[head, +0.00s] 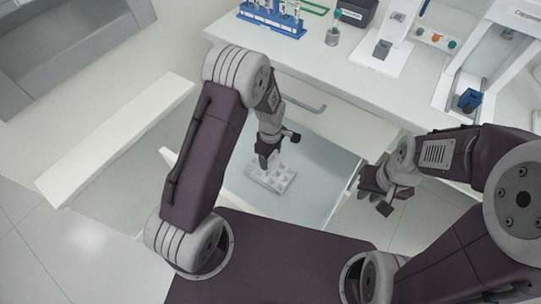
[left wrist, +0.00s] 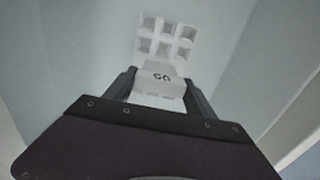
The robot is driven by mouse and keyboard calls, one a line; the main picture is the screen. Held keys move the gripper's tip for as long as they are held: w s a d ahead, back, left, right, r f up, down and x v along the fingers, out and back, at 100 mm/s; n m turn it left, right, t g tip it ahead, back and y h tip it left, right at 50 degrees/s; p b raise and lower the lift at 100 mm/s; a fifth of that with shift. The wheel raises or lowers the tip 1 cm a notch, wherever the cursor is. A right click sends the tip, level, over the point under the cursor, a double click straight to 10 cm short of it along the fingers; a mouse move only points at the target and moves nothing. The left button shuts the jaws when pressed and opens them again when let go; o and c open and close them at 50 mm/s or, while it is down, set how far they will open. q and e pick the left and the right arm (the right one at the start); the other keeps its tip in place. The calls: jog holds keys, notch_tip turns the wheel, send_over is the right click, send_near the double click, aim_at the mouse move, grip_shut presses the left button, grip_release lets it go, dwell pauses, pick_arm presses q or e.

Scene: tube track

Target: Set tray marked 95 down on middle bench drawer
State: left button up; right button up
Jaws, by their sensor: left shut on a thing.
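A small white tray (head: 277,179) with several square wells is in my left gripper (head: 266,160), over the floor of an open, pale drawer (head: 322,170). In the left wrist view the tray (left wrist: 165,48) is held at its near tab between both fingers (left wrist: 160,88). The dark mark on the tab appears upside down and seems to read 95. I cannot tell whether the tray touches the drawer floor. My right gripper (head: 377,194) is beside the drawer's right side, apart from the tray; its finger opening is unclear.
The white bench (head: 310,65) holds a blue tube rack (head: 271,20), a small bottle (head: 333,36) and white instruments (head: 385,40). Another open drawer or ledge (head: 120,135) lies to the left. The drawer floor right of the tray is clear.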

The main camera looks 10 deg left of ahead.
pick_arm(q)
jog(key=shift+p, duration=0.3)
jog(key=shift+f, duration=0.25)
jog(key=shift+f, duration=0.4)
dwell(0.5)
jog(key=shift+f, duration=0.2)
jog(key=o, duration=1.6)
jog(key=shift+o, duration=0.2)
